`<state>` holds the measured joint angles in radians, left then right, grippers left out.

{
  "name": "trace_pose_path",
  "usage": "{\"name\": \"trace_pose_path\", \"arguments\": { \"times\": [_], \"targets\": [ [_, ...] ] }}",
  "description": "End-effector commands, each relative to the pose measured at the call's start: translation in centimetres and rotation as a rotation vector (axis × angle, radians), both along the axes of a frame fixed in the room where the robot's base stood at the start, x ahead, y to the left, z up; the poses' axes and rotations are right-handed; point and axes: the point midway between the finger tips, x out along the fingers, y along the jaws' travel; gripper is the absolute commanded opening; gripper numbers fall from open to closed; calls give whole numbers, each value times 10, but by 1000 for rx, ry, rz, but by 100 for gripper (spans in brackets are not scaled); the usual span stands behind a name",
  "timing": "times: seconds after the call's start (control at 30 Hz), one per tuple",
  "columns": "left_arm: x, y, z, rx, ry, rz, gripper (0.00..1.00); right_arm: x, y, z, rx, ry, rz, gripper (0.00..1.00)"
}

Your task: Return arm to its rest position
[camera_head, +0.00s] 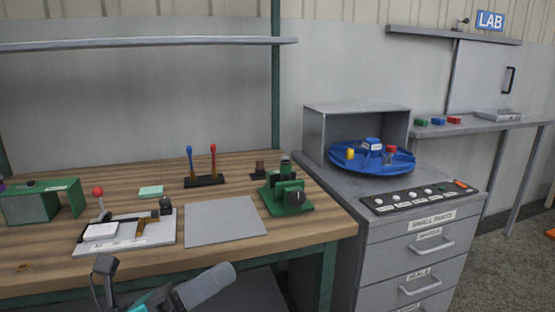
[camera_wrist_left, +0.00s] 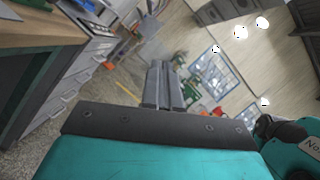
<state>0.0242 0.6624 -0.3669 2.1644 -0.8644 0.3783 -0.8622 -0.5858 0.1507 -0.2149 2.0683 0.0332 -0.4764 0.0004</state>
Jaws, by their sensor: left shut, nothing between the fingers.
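My left gripper (camera_head: 222,274) is low in the head view, in front of the workbench's front edge. Its grey fingers point right and slightly up. In the left wrist view the two long fingers (camera_wrist_left: 164,84) lie side by side, shut, with nothing between them. They point out into the room, clear of any object. The teal wrist and dark finger mount fill the bottom of that view. My right gripper is not in view.
The wooden workbench (camera_head: 330,222) holds a grey mat (camera_head: 222,222), a green fixture (camera_head: 286,195), a lever device and red and blue levers. A grey drawer cabinet (camera_head: 415,240) with a blue round tray (camera_head: 372,160) stands at right. Open floor (camera_wrist_left: 120,90) shows in the left wrist view.

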Motion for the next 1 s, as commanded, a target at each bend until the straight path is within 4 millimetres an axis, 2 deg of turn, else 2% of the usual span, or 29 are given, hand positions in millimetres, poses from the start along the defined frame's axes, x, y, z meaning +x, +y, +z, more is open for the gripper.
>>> {"name": "trace_pose_path", "arguments": {
  "times": [0.03,0.07,0.1,0.17,0.2,0.23,0.3,0.37,0.4,0.5,0.53,0.57,0.6,0.7,0.9,1.0],
  "targets": [
    [10,10,-17,-209,243,61,0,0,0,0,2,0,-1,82],
    [16,18,-29,-332,383,97,0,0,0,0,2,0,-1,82],
    [23,30,-50,-495,570,148,0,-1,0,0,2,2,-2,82],
    [26,46,-89,-743,846,228,0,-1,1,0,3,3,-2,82],
    [23,55,-118,-907,1021,281,0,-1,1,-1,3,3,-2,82],
    [19,60,-139,-1017,1136,321,0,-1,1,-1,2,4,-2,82],
    [3,68,-186,-1255,1373,409,0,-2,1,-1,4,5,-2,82],
    [-16,70,-223,-1442,1545,483,0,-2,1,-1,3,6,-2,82],
    [-31,69,-245,-1561,1652,535,0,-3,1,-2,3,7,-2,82],
    [-74,62,-294,-1847,1882,666,0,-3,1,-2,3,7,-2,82],
    [-83,61,-295,-1906,1921,691,0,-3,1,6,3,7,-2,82],
    [-77,65,-274,-1884,1897,679,0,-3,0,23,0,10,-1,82],
    [-77,68,-264,-1878,1886,683,0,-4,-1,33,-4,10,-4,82],
    [-80,74,-245,-1876,1870,697,0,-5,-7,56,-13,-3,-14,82],
    [-86,85,-215,-1875,1840,718,0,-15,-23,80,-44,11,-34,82],
    [-88,88,-209,-1876,1831,726,0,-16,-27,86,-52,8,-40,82]
  ]
}}
